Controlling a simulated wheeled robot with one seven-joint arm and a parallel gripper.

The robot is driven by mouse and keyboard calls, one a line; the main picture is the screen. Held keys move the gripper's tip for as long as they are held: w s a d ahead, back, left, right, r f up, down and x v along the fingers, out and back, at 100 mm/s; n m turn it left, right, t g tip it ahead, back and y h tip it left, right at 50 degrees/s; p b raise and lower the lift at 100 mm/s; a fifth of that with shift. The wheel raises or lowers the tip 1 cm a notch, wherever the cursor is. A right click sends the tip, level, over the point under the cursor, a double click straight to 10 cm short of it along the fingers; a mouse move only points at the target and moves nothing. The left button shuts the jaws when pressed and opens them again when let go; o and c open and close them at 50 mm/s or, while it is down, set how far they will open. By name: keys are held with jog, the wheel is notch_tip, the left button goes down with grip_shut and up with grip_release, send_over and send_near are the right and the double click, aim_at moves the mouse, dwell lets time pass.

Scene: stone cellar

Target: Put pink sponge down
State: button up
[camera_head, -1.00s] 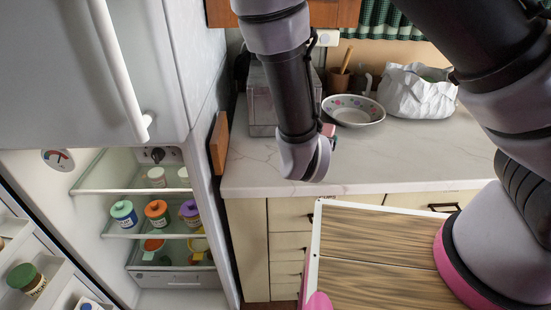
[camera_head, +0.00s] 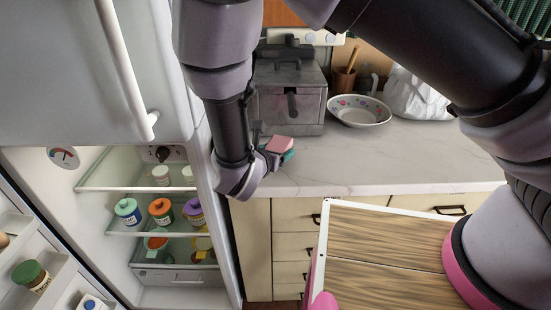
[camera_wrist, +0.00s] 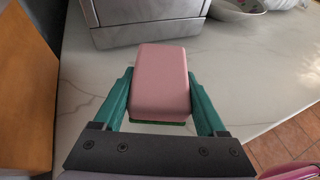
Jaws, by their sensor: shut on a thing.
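The pink sponge (camera_wrist: 160,80) is a pink block with a green underside, held between the two green fingers of my gripper (camera_wrist: 160,100) in the wrist view. In the head view the pink sponge (camera_head: 280,143) shows at the tip of my gripper (camera_head: 276,157), over the left front part of the marble counter (camera_head: 400,165). My gripper is shut on the sponge. Whether the sponge's underside touches the counter cannot be told.
A grey metal box-like appliance (camera_head: 290,95) stands just behind the sponge. A flowered bowl (camera_head: 359,111) and a white crumpled bag-like vessel (camera_head: 418,95) are farther right. The open fridge (camera_head: 150,215) is on the left. The counter right of the sponge is clear.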

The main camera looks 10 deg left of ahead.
jog(key=shift+a+f, duration=0.15)
jog(key=shift+f, duration=0.55)
jog(key=shift+a+f, duration=0.1)
jog(key=shift+f, duration=0.6)
jog(key=shift+f, duration=0.1)
jog(key=o, duration=1.2)
jog(key=shift+o, duration=0.2)
jog(key=shift+s+r, duration=0.2)
jog(key=shift+s, duration=0.05)
jog(key=v, duration=1.1)
jog(key=shift+s, duration=0.25)
